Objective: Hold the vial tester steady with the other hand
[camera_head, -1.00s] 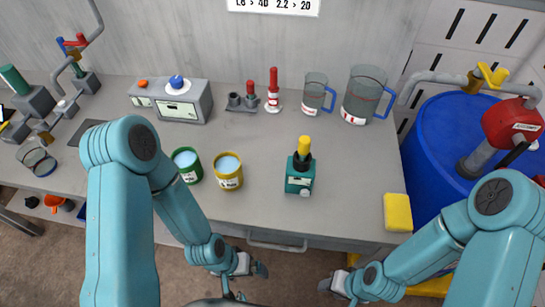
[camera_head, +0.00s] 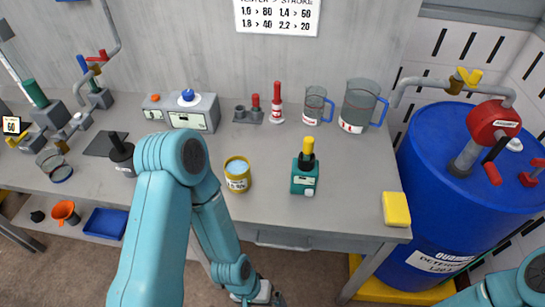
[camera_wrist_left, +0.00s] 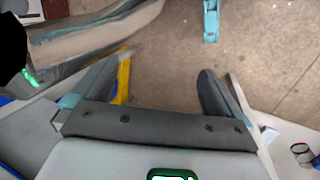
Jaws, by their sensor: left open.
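I cannot tell for certain which device is the vial tester. A grey box (camera_head: 193,113) with a blue dome button and an orange knob stands at the back of the bench, left of middle. A small teal device (camera_head: 304,180) with a yellow top stands upright at the middle front. My left gripper (camera_head: 262,295) is low in front of the bench's edge, apart from both. In the left wrist view its fingers (camera_wrist_left: 165,88) are spread with only floor between them. My right gripper is out of view; only part of my right arm shows at the lower right.
A yellow tin (camera_head: 237,175), two clear jugs (camera_head: 359,105) and a red-and-white bottle (camera_head: 277,103) stand on the bench. A yellow sponge (camera_head: 396,209) lies near the right edge. A large blue drum (camera_head: 430,150) stands to the right. The bench's middle is mostly clear.

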